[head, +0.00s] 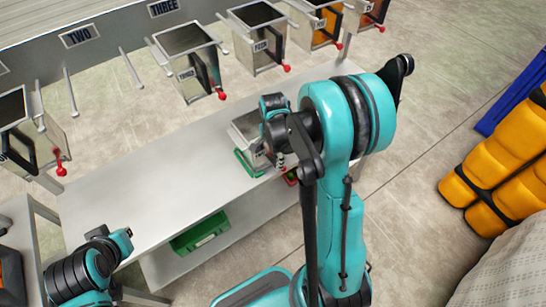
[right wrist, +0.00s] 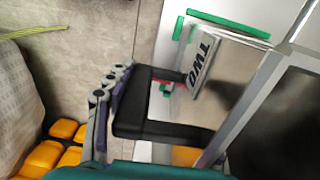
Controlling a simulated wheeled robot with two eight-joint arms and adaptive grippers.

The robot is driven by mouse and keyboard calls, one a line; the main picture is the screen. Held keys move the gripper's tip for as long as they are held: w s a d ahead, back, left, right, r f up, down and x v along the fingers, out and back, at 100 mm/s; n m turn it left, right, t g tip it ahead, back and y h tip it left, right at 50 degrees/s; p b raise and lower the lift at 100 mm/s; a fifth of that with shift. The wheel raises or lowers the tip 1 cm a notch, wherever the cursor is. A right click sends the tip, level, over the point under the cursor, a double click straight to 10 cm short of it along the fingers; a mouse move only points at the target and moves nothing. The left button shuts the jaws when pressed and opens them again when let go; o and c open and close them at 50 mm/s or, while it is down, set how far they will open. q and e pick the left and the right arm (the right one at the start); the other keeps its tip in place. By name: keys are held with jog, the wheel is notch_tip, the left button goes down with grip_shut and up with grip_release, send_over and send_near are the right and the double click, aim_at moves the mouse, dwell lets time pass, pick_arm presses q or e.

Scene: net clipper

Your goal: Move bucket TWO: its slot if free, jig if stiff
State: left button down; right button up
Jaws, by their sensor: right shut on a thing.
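Bucket TWO (right wrist: 240,75), a metal box with a "TWO" label, stands on the grey bench in the head view (head: 245,128). Green edging, apparently of the jig (right wrist: 179,27), shows along its sides; it also shows in the head view (head: 243,163). My right gripper (right wrist: 195,104) is shut on bucket TWO at its label side, with bits of red showing by the fingers. In the head view my right arm partly hides this grip. The slot marked TWO (head: 78,37) on the rack has bare rails and no bucket.
Bucket THREE (head: 186,40) and several others with red knobs hang along the rack. Another bucket (head: 30,140) hangs at far left. The left bench top (head: 130,195) is clear. A green bin (head: 200,235) sits on the shelf below. Orange bundles (head: 500,170) stand at right.

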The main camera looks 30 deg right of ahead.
jog(key=shift+f+b, duration=0.3)
jog(key=shift+f, duration=0.1)
jog(key=o, duration=1.8)
jog(key=shift+c, duration=0.2)
notch_tip(320, 180, up, 12)
jog(key=shift+r, duration=0.1)
jog(key=shift+s, duration=0.1)
